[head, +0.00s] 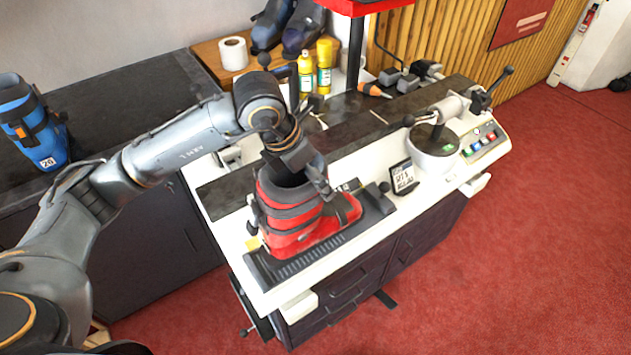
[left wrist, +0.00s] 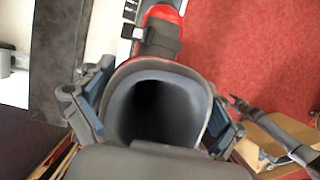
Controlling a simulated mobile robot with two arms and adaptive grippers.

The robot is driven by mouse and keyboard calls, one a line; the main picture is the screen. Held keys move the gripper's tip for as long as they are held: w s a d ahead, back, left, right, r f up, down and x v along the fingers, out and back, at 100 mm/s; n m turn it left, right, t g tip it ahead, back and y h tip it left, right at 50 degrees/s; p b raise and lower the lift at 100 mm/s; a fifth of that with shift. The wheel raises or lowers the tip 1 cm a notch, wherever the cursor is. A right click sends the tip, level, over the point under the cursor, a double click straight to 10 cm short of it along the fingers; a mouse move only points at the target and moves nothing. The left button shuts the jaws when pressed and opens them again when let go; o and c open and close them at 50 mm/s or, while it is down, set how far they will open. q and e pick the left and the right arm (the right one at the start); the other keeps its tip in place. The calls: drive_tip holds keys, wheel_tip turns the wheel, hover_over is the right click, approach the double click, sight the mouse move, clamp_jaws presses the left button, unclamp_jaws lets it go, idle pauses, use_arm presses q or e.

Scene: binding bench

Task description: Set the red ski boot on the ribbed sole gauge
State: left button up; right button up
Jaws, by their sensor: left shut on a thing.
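The red ski boot (head: 291,238), with dark grey straps and cuff, stands roughly upright over the black ribbed sole gauge (head: 312,261) at the near edge of the bench. Its toe points right. The sole looks on or just above the gauge; I cannot tell if they touch. My left gripper (head: 296,172) comes from above and is shut on the boot's cuff. In the left wrist view, its fingers (left wrist: 158,112) sit on either side of the cuff opening, and the boot's red toe (left wrist: 162,20) shows beyond. The boot hides part of the gauge. My right gripper is not seen.
A small sign (head: 402,178) and a white round pot (head: 434,150) stand right of the gauge. Behind are yellow bottles (head: 324,65), a white roll (head: 233,53) and dark boots (head: 300,30). A blue boot (head: 33,122) stands on the left counter.

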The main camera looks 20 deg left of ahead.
use_arm(q)
drive_tip(key=shift+w+d+f, duration=0.25)
drive_tip(key=shift+w, duration=0.1)
wheel_tip(320, 180, down, 3)
drive_tip(key=shift+w+d+r+p, duration=0.1)
drive_tip(key=shift+w+p, duration=0.05)
drive_tip(key=shift+p, duration=0.95)
drive_tip(key=shift+f, duration=0.45)
drive_tip(key=o, duration=1.1)
drive_tip(key=shift+f, duration=0.2)
drive_tip(key=shift+o, duration=0.5)
drive_tip(key=shift+r, duration=0.1)
drive_tip(key=shift+r, duration=0.1)
